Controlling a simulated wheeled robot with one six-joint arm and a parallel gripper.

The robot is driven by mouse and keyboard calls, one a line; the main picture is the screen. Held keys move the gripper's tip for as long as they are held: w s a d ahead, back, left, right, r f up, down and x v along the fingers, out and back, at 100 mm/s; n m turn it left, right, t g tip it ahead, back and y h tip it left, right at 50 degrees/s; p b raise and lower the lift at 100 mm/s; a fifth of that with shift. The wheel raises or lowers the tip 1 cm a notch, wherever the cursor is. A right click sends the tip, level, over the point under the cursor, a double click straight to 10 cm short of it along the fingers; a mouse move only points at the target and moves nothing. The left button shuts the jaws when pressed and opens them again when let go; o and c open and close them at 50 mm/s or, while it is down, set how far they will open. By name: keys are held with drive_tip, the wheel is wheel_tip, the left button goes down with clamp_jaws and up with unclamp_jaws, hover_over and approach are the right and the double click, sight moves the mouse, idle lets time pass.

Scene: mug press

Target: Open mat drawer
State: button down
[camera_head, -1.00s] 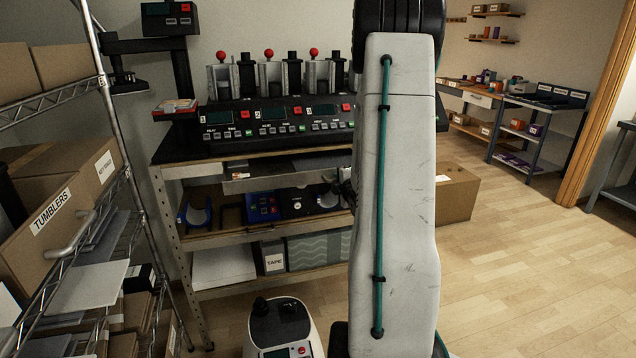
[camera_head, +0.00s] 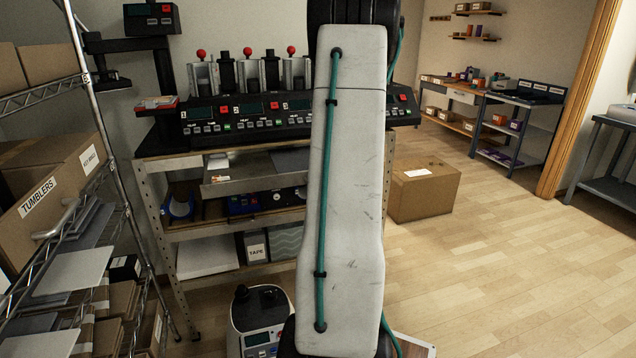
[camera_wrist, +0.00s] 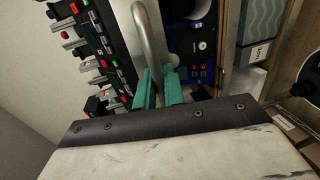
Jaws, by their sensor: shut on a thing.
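The mat drawer (camera_head: 258,181) is a shallow grey metal drawer below the top of the press bench in the head view. It stands partly pulled out, and part of its inside shows above its front. My arm covers its right part. A bent metal bar handle (camera_wrist: 150,32) shows in the wrist view. My gripper (camera_wrist: 157,86) has teal fingers on both sides of the handle's lower end and is shut on it. My gripper is hidden behind my arm in the head view.
The bench (camera_head: 166,163) carries several mug presses (camera_head: 248,75) and has lower shelves. A wire rack (camera_head: 105,130) with boxes stands at the left. A cardboard box (camera_head: 424,192) sits on the floor right of the bench. Open wooden floor lies farther right.

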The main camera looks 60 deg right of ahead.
drive_tip(key=c, duration=1.8)
unclamp_jaws()
drive_tip(key=shift+c, duration=0.2)
drive_tip(key=v, duration=0.7)
drive_tip(key=shift+s+a, duration=0.25)
drive_tip(key=shift+s, duration=0.05)
